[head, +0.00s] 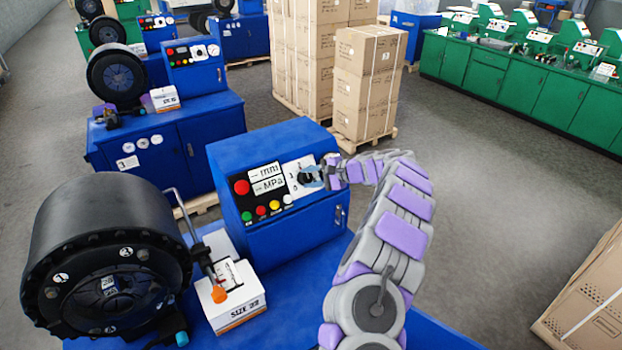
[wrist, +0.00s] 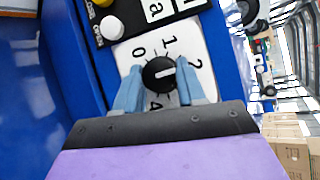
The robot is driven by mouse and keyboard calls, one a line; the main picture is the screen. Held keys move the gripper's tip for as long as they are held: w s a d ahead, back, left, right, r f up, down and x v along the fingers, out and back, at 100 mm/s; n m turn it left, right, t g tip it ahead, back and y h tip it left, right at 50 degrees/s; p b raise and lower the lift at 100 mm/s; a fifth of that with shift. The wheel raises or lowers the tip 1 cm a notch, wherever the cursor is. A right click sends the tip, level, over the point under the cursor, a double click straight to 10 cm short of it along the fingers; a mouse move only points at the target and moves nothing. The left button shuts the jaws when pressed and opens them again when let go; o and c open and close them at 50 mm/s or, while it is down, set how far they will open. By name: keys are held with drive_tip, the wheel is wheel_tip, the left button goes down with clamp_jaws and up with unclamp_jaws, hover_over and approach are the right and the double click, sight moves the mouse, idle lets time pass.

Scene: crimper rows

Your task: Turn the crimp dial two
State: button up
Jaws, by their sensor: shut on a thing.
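The crimp dial (wrist: 160,73) is a black round knob on a white plate (wrist: 205,78) marked with numbers; 0, 1, 2 and 4 show in the wrist view. A short pale mark on the knob lies roughly sideways, toward the right-hand side where the 2 is; its exact reading is hard to tell. My gripper (wrist: 159,69) has its light-blue fingers on either side of the knob and is shut on it. In the head view my gripper (head: 313,178) reaches the dial plate (head: 294,166) on the blue control box (head: 268,150) and partly hides the knob.
The control box front also carries a red button (head: 241,187), label plates and small coloured buttons. A black crimper head (head: 105,255) and a "SIZE 22" box (head: 235,300) stand to the left. Stacked cartons (head: 367,85) stand behind.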

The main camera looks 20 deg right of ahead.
drive_tip(key=shift+f, duration=0.15)
drive_tip(key=o, duration=0.8)
drive_tip(key=shift+o, duration=1.3)
drive_tip(key=shift+w+f, duration=0.1)
drive_tip(key=shift+w, duration=0.1)
drive_tip(key=shift+d, duration=0.15)
drive_tip(key=shift+s, duration=0.15)
drive_tip(key=v, duration=1.7)
drive_tip(key=shift+d, duration=0.25)
